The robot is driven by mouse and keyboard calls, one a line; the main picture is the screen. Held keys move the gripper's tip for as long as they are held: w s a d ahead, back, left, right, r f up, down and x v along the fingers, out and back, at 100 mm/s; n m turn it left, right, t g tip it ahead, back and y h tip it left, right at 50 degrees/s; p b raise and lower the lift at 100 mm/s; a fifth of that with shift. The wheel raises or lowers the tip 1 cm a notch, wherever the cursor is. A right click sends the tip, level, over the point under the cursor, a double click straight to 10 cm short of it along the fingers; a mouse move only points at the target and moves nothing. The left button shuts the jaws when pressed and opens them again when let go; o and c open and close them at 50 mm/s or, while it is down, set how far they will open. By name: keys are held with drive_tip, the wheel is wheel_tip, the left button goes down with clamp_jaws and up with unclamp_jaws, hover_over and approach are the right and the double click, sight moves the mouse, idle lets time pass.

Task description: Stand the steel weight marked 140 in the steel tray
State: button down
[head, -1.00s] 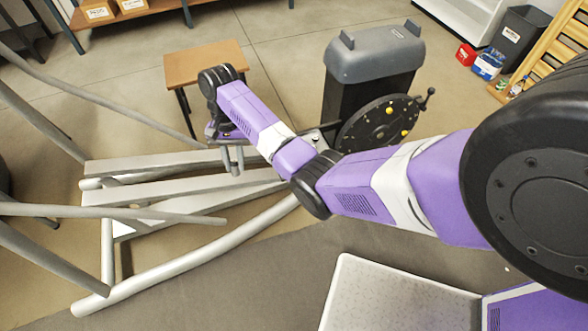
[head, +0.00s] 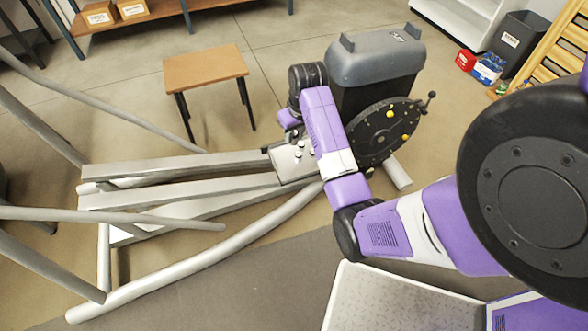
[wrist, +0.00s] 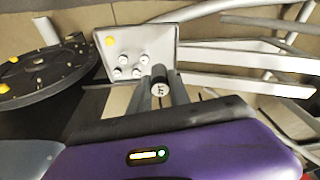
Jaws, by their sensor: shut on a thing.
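My gripper (wrist: 160,96) is shut on a small steel cylinder, the weight (wrist: 158,76), held between its two fingers in the wrist view. Dark marks show on its pale end face, too small to read surely. The steel tray (wrist: 168,35) is a grey plate just beyond the held weight, with several small pale-topped weights standing on it and a yellow spot near one corner. In the head view the tray (head: 283,171) lies at the rail ends, partly covered by my arm.
The elliptical machine's rails (head: 180,172) run left from the tray. Its dark disc (head: 372,135) with yellow knobs and grey housing (head: 375,62) stand close on the right. A wooden stool (head: 205,68) stands behind, with open floor around it.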

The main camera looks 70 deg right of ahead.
wheel_tip(320, 180, down, 16)
drive_tip(key=b, duration=0.2)
drive_tip(key=shift+f+b, duration=0.2)
drive_tip(key=shift+b, duration=0.2)
drive_tip(key=c, duration=1.2)
unclamp_jaws()
